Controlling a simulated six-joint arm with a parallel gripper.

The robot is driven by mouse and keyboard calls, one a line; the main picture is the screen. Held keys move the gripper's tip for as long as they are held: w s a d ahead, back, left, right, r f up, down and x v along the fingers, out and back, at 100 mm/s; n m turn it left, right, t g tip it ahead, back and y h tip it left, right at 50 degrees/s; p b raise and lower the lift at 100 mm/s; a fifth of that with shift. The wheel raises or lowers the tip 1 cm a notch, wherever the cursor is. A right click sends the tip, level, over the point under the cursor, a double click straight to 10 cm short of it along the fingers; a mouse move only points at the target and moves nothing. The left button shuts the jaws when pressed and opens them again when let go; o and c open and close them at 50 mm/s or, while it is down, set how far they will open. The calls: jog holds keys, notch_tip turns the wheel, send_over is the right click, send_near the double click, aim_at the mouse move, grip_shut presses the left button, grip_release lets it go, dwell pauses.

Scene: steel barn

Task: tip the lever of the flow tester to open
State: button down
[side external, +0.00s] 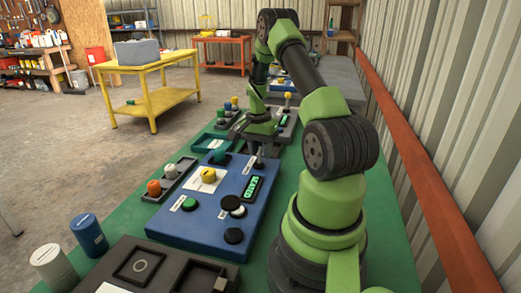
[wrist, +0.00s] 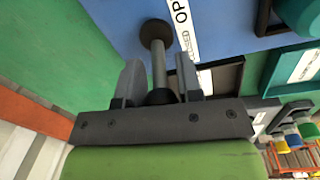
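The flow tester is a blue panel box (side external: 222,212) on the green bench. Its lever (wrist: 158,65) is a grey rod with a dark round base on the blue face and a dark knob between my fingers. A white label reading "OP…", cut off by the frame, lies beside the lever's base in the wrist view.
The panel carries a yellow knob (side external: 208,175), a green button (side external: 189,203), dark knobs and a green display (side external: 252,187). A tray with orange and white knobs (side external: 154,187) stands at its left. Dark fixtures (side external: 140,267) lie in front. A wall stands at the right.

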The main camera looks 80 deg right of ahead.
jog(key=shift+a+r+h, duration=0.1)
jog(key=shift+a+h, duration=0.15)
jog(key=shift+h, duration=0.45)
jog(key=c, duration=0.9)
grip_release()
jog(key=shift+o, duration=0.2)
notch_tip(320, 180, up, 10)
jog(key=a, duration=0.1)
jog(key=shift+w, duration=0.3)
jog(key=shift+o, duration=0.4)
